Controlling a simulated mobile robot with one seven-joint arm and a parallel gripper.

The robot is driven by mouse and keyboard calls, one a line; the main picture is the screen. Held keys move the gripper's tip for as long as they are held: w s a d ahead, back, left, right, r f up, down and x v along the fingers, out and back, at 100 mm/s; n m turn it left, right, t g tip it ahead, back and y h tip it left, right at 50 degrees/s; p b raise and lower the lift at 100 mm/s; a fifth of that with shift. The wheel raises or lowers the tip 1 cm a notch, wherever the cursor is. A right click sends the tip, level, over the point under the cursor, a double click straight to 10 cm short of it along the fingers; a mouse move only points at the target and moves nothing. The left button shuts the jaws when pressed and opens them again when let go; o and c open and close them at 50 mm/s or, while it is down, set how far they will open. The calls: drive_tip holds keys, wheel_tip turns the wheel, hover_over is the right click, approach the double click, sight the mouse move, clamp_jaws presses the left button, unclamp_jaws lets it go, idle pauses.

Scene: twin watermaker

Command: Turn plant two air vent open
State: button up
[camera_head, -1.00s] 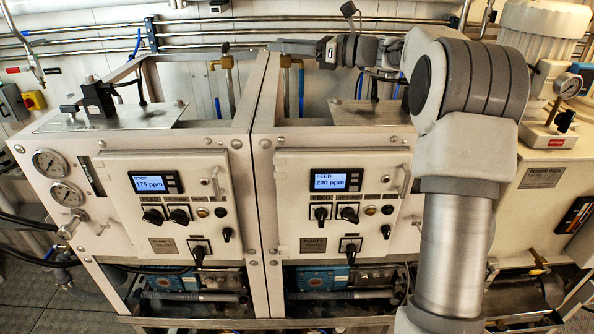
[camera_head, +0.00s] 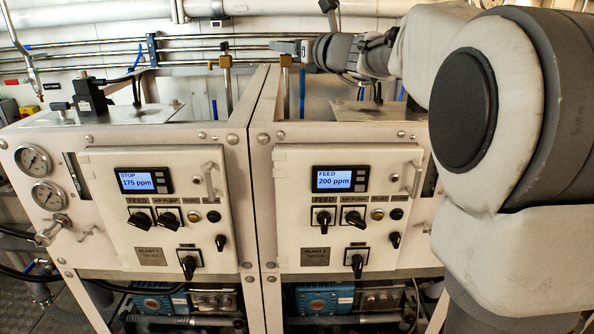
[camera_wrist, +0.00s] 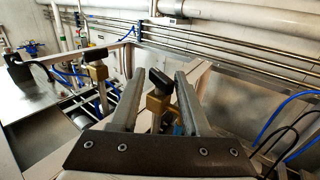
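The plant two air vent looks like a brass valve (camera_head: 286,62) with a blue pipe below it, behind the plant two cabinet. In the wrist view its brass body (camera_wrist: 157,103) carries a black handle (camera_wrist: 160,79), which lies between my fingertips. My gripper (camera_head: 282,47) is at the top of this valve in the head view. In the wrist view my gripper (camera_wrist: 158,75) is open, with its two grey fingers on either side of the handle. Gaps show beside the handle; I cannot tell whether either finger touches it.
A similar brass valve (camera_head: 226,62) stands to the left behind plant one, and shows in the wrist view (camera_wrist: 97,72). Steel pipes (camera_head: 200,45) run along the wall behind. The plant two panel (camera_head: 345,215) reads FEED, 200 ppm. Blue hoses (camera_wrist: 275,110) hang right in the wrist view.

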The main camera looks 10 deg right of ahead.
drive_tip(key=b+v, duration=0.2)
drive_tip(key=v, duration=1.4)
drive_tip(key=shift+s+a+f+n+g+p, duration=0.4)
drive_tip(key=shift+s+a+f+n+g, duration=0.8)
drive_tip(key=shift+s+a+f+n, duration=0.8)
drive_tip(key=shift+s+a+f+n+g+p, duration=0.35)
drive_tip(key=shift+s+a+f+n+g, duration=0.95)
drive_tip(key=shift+s+f+n, duration=1.25)
drive_tip(key=shift+s+a+f+n+g+p, duration=0.4)
drive_tip(key=shift+s+a+f+n+g, duration=0.7)
drive_tip(key=shift+s+a+f+n, duration=1.15)
drive_tip(key=shift+w+d+r+n, duration=0.4)
drive_tip(key=shift+w+d+r, duration=0.05)
drive_tip(key=shift+w, duration=0.05)
